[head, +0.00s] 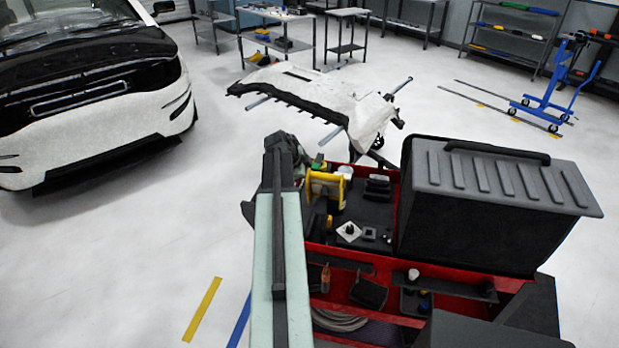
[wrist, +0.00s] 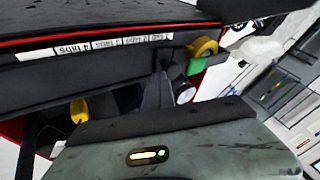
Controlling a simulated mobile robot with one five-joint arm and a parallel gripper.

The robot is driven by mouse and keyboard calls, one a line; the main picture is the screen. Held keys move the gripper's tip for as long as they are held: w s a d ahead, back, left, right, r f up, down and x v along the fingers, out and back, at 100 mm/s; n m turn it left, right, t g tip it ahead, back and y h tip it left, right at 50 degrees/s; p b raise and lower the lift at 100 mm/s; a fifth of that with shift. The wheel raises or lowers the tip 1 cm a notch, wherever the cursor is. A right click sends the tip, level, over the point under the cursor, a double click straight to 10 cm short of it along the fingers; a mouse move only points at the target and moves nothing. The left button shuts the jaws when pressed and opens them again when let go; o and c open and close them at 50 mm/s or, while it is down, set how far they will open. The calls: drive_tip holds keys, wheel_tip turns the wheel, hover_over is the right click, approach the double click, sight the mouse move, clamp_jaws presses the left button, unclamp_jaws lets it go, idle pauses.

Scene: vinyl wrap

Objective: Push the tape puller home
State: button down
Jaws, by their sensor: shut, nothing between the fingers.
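A yellow tool (head: 325,188) with dark parts stands at the left end of the red cart's top, just right of my gripper; I cannot tell for sure that it is the tape puller. My gripper (head: 284,143) is at the far end of my pale arm, over the cart's left edge. In the wrist view, the dark fingers (wrist: 160,92) are shut with nothing between them. A yellow roll with a green part (wrist: 204,50) is beyond them, beside a dark labelled strip (wrist: 95,46). Whether the fingers touch anything is hidden.
The red cart (head: 455,286) has open shelves with small tools. A large black case (head: 480,205) takes up its right side. A white bumper on a stand (head: 315,92) is behind, and a car (head: 90,100) is at left. The floor between is clear.

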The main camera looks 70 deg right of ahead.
sight(308, 198)
drive_tip(key=shift+s+a+r, duration=0.1)
drive_tip(key=shift+a+r, duration=0.05)
drive_tip(key=shift+a, duration=0.2)
drive_tip(key=a, duration=0.2)
drive_tip(key=a+p, duration=0.1)
drive_tip(key=shift+s+a+r, duration=0.3)
drive_tip(key=shift+s, duration=0.05)
drive_tip(key=p+v, duration=0.8)
drive_tip(key=v, duration=0.1)
drive_tip(key=shift+r, duration=0.25)
drive_tip(key=shift+w, duration=0.1)
